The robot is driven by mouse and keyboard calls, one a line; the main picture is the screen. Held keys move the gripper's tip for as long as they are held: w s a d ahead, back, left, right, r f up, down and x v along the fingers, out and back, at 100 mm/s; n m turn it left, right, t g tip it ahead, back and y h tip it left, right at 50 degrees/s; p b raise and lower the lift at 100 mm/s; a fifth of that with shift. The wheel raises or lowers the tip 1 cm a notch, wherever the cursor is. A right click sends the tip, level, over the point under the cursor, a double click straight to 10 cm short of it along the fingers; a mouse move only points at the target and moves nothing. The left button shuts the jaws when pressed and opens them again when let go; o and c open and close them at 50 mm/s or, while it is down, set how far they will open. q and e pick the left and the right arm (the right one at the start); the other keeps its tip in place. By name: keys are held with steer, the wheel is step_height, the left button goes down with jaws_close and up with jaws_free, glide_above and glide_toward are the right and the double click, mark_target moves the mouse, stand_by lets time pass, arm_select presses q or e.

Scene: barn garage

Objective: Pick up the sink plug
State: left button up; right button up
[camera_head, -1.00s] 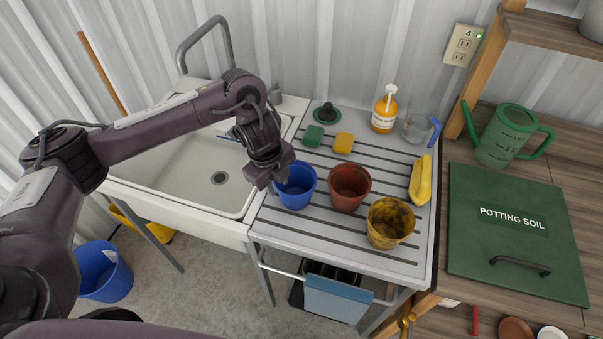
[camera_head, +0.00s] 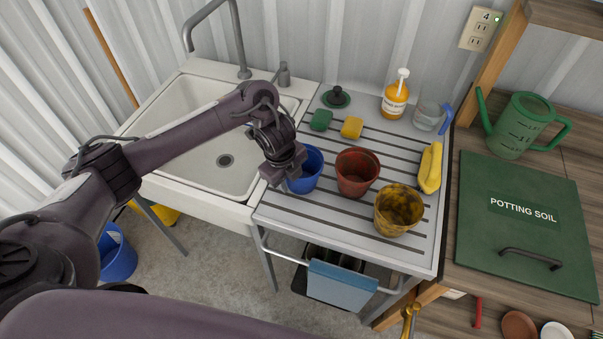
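The sink plug (camera_head: 336,97), a dark green disc with a black knob, lies flat at the back left of the ribbed drainboard (camera_head: 400,255), near the wall. My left gripper (camera_head: 276,178) is over the drainboard's left edge, in front of the plug and well apart from it. It overlaps the left side of a blue cup (camera_head: 307,172) in the picture; I cannot tell whether it touches the cup. Its fingertips are too small and dark to tell open from shut. My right gripper is not in view.
A green sponge (camera_head: 320,120) and a yellow sponge (camera_head: 352,128) lie just in front of the plug. A red pot (camera_head: 357,172) and a yellow pot (camera_head: 398,210) stand nearer. An orange bottle (camera_head: 395,100) stands right of the plug. The sink basin (camera_head: 190,110) and tap (camera_head: 240,45) are left.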

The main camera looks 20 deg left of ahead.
arm_select(q)
jaws_close()
steer(key=shift+r, duration=0.1)
